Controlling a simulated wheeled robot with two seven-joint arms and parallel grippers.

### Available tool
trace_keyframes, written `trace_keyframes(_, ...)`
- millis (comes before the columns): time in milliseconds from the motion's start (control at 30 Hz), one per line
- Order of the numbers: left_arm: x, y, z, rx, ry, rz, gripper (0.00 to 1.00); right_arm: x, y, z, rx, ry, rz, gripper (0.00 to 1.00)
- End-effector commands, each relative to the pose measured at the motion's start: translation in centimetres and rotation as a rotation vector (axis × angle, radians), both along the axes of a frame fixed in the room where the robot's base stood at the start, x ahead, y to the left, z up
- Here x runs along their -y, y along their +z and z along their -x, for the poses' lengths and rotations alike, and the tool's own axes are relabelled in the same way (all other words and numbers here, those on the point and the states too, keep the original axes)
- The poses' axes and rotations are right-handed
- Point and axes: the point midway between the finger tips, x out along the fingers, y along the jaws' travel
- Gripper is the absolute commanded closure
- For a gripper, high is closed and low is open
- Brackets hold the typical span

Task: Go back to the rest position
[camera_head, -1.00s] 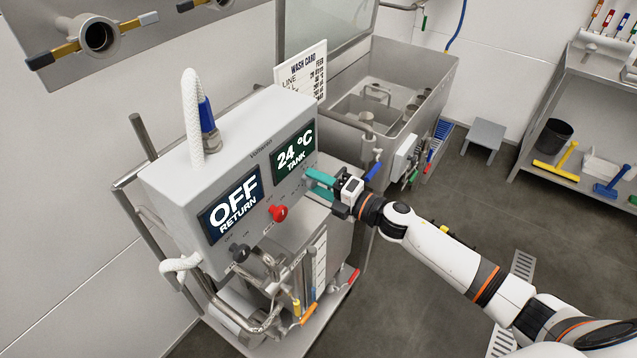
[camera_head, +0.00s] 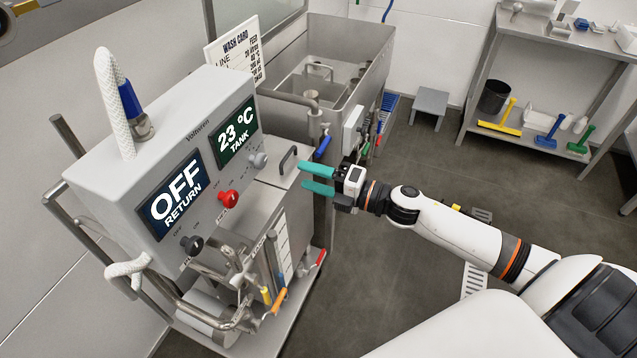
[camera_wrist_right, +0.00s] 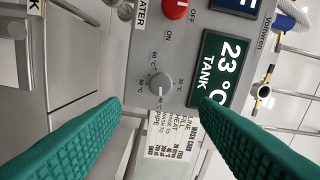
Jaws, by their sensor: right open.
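My right gripper (camera_head: 318,179) has teal fingers and is open and empty. It is to the right of the grey control box (camera_head: 150,185), apart from it, in front of the steel lid with a dark handle (camera_head: 288,160). The box's displays read OFF RETURN (camera_head: 176,197) and 23 °C TANK (camera_head: 237,132). A red knob (camera_head: 228,198), a black knob (camera_head: 191,244) and a grey temperature knob (camera_head: 259,160) sit on its front. In the right wrist view, the grey knob (camera_wrist_right: 159,86) shows beyond the two spread fingers (camera_wrist_right: 140,135). My left gripper is not in view.
A steel sink (camera_head: 345,60) stands behind the box, with a wash card (camera_head: 236,55) beside it. A small grey stool (camera_head: 430,104) and a shelf rack (camera_head: 545,75) with a black bucket (camera_head: 494,96) stand at back right. Grey floor (camera_head: 420,150) is clear between.

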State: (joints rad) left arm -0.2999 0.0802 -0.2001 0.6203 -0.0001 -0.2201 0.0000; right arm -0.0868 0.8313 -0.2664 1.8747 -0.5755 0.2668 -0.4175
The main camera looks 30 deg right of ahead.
Motion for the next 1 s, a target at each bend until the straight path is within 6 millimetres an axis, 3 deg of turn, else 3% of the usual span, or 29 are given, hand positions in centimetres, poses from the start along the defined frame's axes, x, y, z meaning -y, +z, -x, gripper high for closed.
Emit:
trace_keyframes(200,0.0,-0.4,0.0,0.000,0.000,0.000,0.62,0.8,0.0,1.0,0.000,0.000,0.001,0.44)
trace_keyframes(767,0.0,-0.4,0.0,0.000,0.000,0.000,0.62,1.1,-0.5,0.8,-0.015,-0.015,-0.010,0.44)
trace_keyframes(867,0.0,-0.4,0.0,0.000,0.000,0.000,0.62,2.6,-3.1,0.2,-0.084,-0.082,-0.060,0.44)
trace_keyframes(967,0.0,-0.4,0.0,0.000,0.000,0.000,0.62,5.2,-8.3,-0.4,-0.219,-0.213,-0.157,0.44)
trace_keyframes(1000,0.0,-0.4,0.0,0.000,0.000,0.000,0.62,6.4,-11.0,-0.3,-0.285,-0.276,-0.202,0.44)
